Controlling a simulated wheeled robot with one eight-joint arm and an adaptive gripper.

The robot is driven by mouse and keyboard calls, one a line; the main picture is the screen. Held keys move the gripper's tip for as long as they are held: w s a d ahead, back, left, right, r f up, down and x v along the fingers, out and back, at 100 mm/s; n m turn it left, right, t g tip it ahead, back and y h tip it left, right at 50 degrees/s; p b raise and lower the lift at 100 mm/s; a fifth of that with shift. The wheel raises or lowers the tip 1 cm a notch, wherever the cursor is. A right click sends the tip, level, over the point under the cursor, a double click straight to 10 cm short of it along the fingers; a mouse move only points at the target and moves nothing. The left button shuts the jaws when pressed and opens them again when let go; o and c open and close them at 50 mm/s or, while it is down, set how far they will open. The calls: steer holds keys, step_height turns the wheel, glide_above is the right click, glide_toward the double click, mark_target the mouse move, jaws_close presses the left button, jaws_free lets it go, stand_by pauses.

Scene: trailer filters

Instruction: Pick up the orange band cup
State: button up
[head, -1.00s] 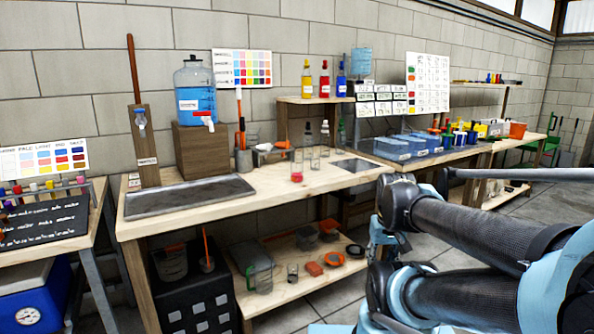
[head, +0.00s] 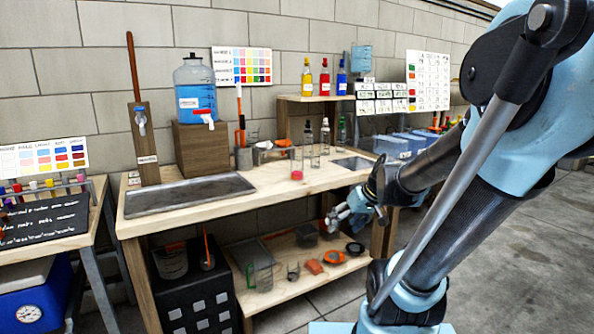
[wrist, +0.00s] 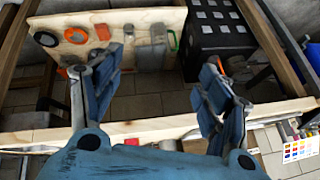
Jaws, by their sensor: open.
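No cup with a clear orange band can be made out. A small clear cup (head: 293,271) stands on the lower shelf beside an orange block (head: 314,267); its band, if any, is too small to tell. It also shows in the wrist view (wrist: 129,33). A clear cylinder (head: 297,165) with red at its bottom stands on the bench top. My gripper (head: 338,217) is at the bench's front right, above and apart from the lower shelf. In the wrist view my gripper (wrist: 155,90) has its fingers wide apart with nothing between them.
The lower shelf (head: 290,290) also holds a green-handled pitcher (head: 262,276), an orange ring (head: 334,257) and a black ring (head: 354,248). The bench top (head: 235,210) overhangs the shelf.

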steer(key=w+a+r+n+t+y, duration=0.2)
steer(key=w+a, duration=0.1)
steer(key=w, duration=0.4)
steer(key=w+a+r+n+t+y, duration=0.1)
steer(key=w+a+r+y, duration=0.15)
steer(key=w, duration=0.55)
steer(key=n+t+y, duration=0.2)
steer(key=t+y, duration=0.1)
steer(key=t, duration=0.2)
glide_toward(301, 169)
steer(key=x, duration=0.7)
steer(key=shift+w+a+f, duration=0.1)
steer(key=shift+w+f, duration=0.05)
steer(key=shift+f, duration=0.1)
steer(key=shift+x, duration=2.65)
steer(key=shift+r, duration=0.15)
steer(key=c, duration=1.2)
